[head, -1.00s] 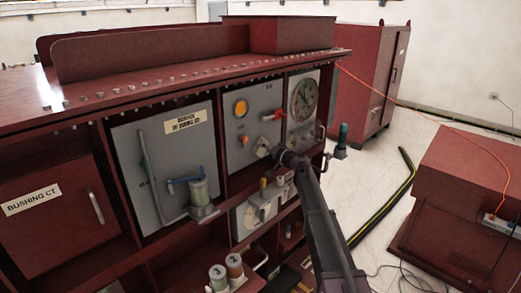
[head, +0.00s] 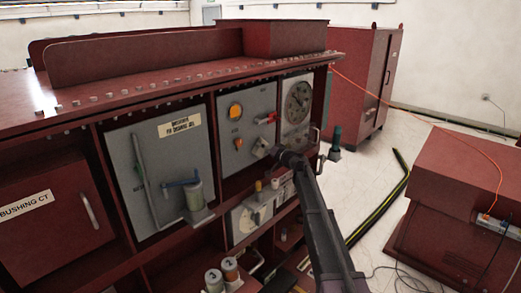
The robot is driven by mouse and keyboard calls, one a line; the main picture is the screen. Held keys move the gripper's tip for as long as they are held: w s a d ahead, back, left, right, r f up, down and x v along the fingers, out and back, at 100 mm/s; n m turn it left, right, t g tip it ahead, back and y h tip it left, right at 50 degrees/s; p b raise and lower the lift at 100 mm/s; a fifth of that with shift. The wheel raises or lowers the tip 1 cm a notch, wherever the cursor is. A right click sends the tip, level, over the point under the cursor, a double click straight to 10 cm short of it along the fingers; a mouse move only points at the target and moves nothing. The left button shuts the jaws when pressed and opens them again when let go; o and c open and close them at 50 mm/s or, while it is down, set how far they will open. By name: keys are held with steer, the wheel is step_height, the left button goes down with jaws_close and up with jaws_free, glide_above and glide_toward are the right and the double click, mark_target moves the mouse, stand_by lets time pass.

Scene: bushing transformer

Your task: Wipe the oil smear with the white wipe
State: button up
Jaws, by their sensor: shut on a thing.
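My arm reaches up from the bottom right to the front of the dark red transformer cabinet (head: 300,68). My gripper (head: 268,151) is in front of the lower right of a grey panel (head: 228,160), below a red lever (head: 265,118). It is shut on a small pale thing (head: 259,147), which looks like the white wipe. The fingers are too small to make out, and I cannot tell whether the wipe touches the panel. I cannot make out the oil smear; the wipe or gripper may hide it.
An orange round lamp (head: 236,110) is on the same panel, with a dial gauge (head: 298,101) to its right. A blue-handled valve with a glass jar (head: 193,194) projects at left. Two numbered cans (head: 214,281) stand low. Pale floor (head: 355,185) is open at right.

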mark_target(269, 141)
steer(key=shift+w+d, duration=0.9)
steer(key=shift+w, duration=0.25)
steer(key=shift+w+d, duration=0.55)
steer(key=shift+w, duration=0.25)
steer(key=shift+w+d, duration=0.5)
steer(key=shift+w, duration=0.25)
steer(key=shift+s, duration=0.15)
steer(key=s+a, duration=0.2)
steer(key=s, duration=0.1)
steer(key=shift+s+a, duration=0.1)
steer(key=shift+a, duration=0.05)
steer(key=shift+s+a, duration=1.2)
steer(key=shift+s, duration=0.1)
